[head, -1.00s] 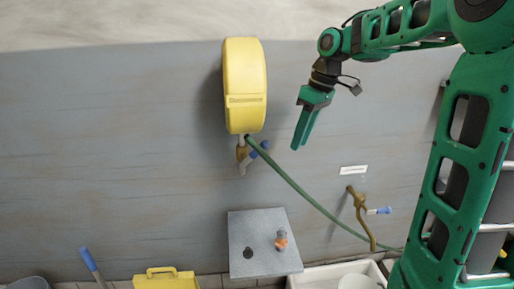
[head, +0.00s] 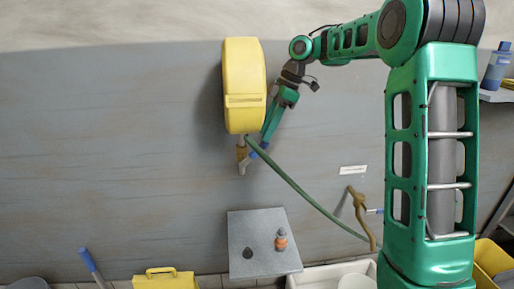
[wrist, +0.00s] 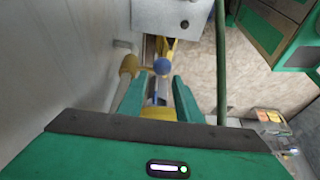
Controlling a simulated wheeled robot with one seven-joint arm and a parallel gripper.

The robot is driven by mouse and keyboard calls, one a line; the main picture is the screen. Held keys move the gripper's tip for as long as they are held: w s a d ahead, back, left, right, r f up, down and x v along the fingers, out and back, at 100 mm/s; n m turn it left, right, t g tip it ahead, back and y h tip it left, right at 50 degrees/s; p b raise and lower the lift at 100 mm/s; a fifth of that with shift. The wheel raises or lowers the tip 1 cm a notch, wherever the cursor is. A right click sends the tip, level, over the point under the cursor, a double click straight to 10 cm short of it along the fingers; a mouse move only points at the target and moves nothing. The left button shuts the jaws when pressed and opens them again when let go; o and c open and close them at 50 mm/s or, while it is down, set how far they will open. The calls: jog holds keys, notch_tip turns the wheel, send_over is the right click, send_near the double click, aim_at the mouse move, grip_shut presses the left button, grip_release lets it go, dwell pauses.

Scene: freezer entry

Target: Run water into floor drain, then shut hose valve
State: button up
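A brass valve with a blue handle (head: 259,151) sits under the yellow hose reel (head: 244,88) on the wall. The green hose (head: 300,190) runs from below the reel down to the right. My gripper (head: 266,134) is just right of the reel's lower end, pointing down at the blue handle. In the wrist view my gripper (wrist: 158,92) is open, its fingers apart, with the brass valve (wrist: 128,66) and its blue knob (wrist: 161,66) just beyond the tips. I cannot tell whether they touch. I cannot make out a floor drain or running water.
A second brass tap (head: 361,212) with a blue handle is lower right on the wall, partly behind my arm. A white basin (head: 325,274) and yellow container (head: 166,280) stand below.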

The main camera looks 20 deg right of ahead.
aim_at(260, 145)
jog(key=shift+x, duration=3.15)
jog(key=shift+d, duration=0.1)
grip_shut()
